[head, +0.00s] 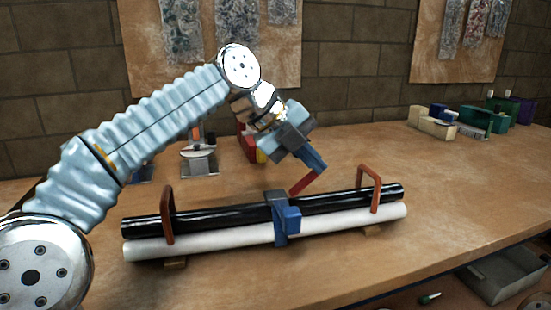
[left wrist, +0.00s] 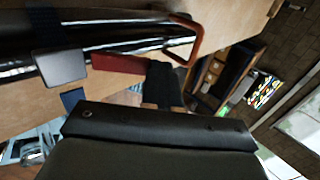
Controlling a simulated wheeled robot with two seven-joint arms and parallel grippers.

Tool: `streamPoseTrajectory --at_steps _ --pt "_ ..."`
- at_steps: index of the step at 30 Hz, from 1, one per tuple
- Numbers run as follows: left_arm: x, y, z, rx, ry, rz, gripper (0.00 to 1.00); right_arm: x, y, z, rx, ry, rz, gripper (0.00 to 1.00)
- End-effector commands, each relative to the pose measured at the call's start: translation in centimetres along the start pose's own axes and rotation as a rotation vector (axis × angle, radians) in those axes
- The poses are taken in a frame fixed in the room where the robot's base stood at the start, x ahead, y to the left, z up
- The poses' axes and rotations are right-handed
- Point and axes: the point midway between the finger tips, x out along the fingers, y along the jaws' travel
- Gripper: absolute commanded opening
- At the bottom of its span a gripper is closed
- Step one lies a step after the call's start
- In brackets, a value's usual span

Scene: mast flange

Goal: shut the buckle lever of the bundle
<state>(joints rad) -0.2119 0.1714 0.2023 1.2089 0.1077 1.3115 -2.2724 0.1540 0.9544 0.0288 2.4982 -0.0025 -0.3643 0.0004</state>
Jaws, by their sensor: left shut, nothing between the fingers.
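The bundle is a black tube (head: 340,202) and a white tube (head: 345,225) lying side by side. A dark strap with a blue buckle (head: 288,221) wraps its middle; the buckle shows grey in the left wrist view (left wrist: 62,68). The red buckle lever (head: 302,184) stands up from the buckle, tilted to the right, so it is open; it also shows in the left wrist view (left wrist: 118,63). My left gripper (head: 318,168) is shut and empty at the lever's free end. I cannot tell whether it touches. My right gripper is out of view.
Orange-brown handles (head: 168,215) (head: 369,188) rise near both bundle ends, which rest on small wooden blocks (head: 175,264). Behind stand a metal stand (head: 199,160) and a red bin (head: 247,146). Boxes (head: 476,120) sit at the back right. The bench (head: 450,180) right of the bundle is clear.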

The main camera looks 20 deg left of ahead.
Motion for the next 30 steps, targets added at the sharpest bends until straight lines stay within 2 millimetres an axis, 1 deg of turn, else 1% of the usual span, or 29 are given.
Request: streamPoseTrajectory --at_steps 3,12,30 --pt "0.23 -0.05 -0.01 0.000 0.000 0.010 0.00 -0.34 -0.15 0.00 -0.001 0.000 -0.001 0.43" --pt "0.77 -0.01 -0.02 0.001 0.000 0.008 0.00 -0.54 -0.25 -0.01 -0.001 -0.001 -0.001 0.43" --pt "0.85 0.01 -0.01 0.001 0.000 0.007 0.00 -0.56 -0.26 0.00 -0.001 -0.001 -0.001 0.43"
